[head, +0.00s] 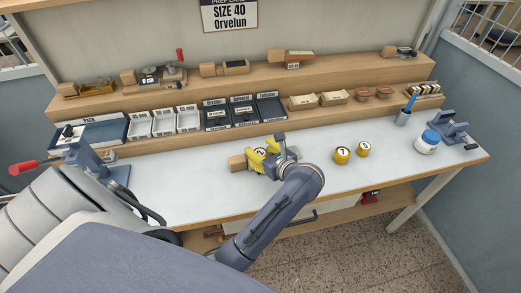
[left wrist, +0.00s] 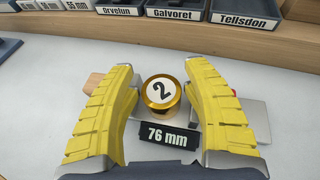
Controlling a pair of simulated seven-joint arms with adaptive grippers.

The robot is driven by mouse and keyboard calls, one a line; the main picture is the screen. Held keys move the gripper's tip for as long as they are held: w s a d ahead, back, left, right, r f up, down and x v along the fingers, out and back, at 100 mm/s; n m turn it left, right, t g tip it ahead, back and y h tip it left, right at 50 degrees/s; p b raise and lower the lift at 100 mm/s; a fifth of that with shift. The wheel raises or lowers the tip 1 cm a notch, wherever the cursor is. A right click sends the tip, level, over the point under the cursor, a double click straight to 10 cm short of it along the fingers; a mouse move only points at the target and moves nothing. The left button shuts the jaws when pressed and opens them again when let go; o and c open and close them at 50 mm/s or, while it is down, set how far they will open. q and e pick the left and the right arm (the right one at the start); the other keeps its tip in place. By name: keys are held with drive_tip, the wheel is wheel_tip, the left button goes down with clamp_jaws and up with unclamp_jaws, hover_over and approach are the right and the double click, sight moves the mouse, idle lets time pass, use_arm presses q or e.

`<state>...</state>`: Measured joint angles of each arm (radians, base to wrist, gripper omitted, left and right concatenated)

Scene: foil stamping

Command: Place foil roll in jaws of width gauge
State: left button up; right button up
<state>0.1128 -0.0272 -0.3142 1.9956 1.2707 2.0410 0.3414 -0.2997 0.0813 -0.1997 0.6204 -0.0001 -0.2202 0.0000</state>
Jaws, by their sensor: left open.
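The gold foil roll (left wrist: 160,93) with a white top marked 2 stands upright between the fingers of my left gripper (left wrist: 158,72). The yellow fingers are open, with a visible gap on both sides of the roll. The width gauge (left wrist: 171,135) carries a black 76 mm plate just in front of the roll; its metal shows on both sides, partly behind the fingers. Whether the roll is seated between the gauge's jaws cannot be told. In the head view my left gripper (head: 262,151) hides most of both; the gauge's wooden end (head: 237,163) sticks out left.
Two more gold rolls, marked 1 (head: 342,155) and 3 (head: 363,149), stand to the right. Labelled trays (head: 217,115) line the back. The white table (head: 200,195) is clear at front left.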

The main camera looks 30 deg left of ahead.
sight(266, 154)
use_arm(q)
drive_tip(key=shift+s+d+f, duration=0.15)
drive_tip(key=shift+f, duration=0.25)
drive_tip(key=shift+r+v, duration=0.2)
drive_tip(key=shift+v, duration=0.8)
drive_tip(key=shift+r+v, duration=0.2)
drive_tip(key=shift+v, duration=0.8)
drive_tip(key=shift+a+r, duration=0.15)
drive_tip(key=shift+a, duration=0.05)
